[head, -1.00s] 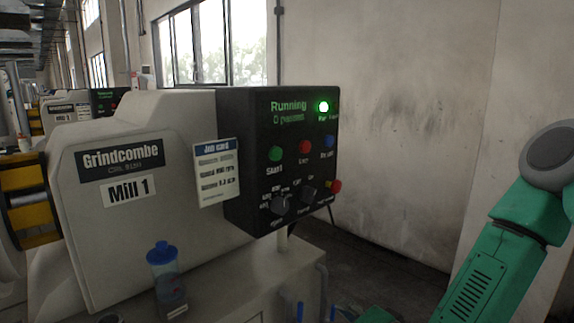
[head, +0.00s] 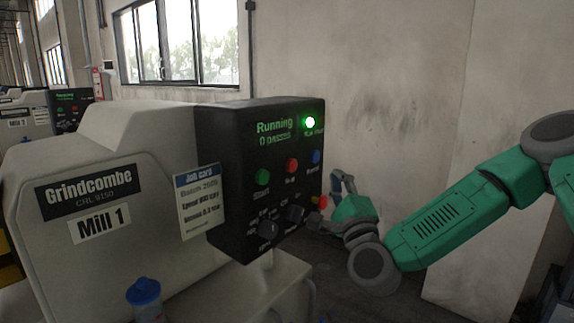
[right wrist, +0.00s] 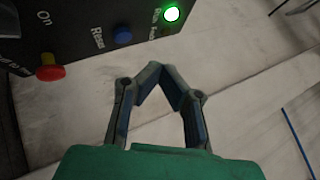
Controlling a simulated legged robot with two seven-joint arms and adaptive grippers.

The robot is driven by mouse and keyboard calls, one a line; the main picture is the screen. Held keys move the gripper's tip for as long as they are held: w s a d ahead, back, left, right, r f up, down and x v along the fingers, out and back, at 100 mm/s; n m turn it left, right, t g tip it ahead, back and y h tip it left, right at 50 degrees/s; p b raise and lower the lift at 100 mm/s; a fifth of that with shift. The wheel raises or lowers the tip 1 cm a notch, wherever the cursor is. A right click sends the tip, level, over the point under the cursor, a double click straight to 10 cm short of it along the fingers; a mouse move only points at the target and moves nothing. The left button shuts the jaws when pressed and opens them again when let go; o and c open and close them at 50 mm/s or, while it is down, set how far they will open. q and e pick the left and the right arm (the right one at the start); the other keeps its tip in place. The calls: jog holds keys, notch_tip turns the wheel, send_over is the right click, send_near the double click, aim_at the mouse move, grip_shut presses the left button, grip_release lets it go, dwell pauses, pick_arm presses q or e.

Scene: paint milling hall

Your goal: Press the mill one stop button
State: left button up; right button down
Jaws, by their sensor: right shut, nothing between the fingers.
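The Mill 1 control panel (head: 222,150) is a black box whose display reads "Running". Its red stop button (head: 291,166) sits in the middle of the button row, between the green start button (head: 262,177) and the blue reset button (head: 315,157). My right gripper (head: 338,174) is just right of the panel, apart from it, with its fingers pointing up. In the right wrist view its fingertips (right wrist: 157,68) meet with nothing between them. That view also shows the blue button (right wrist: 122,36), but I cannot make out the stop button there. My left gripper is out of view.
A red knob on a yellow base (head: 322,202) sticks out at the panel's lower right edge. Two dark rotary knobs (head: 268,231) sit below the buttons. A green lamp (head: 310,122) is lit. A job card (head: 199,200) hangs left of the panel. A blue-lidded jar (head: 144,292) stands in front.

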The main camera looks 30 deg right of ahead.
aim_at(292, 166)
jog(key=shift+d+f, duration=0.1)
jog(key=w+a+b, duration=0.2)
jog(key=w+a, duration=0.1)
jog(key=w, duration=0.5)
jog(key=shift+a, duration=0.15)
dwell(0.4)
jog(key=shift+w, duration=0.15)
dwell(1.0)
jog(key=shift+w+a+b, duration=0.25)
jog(key=shift+b, duration=0.05)
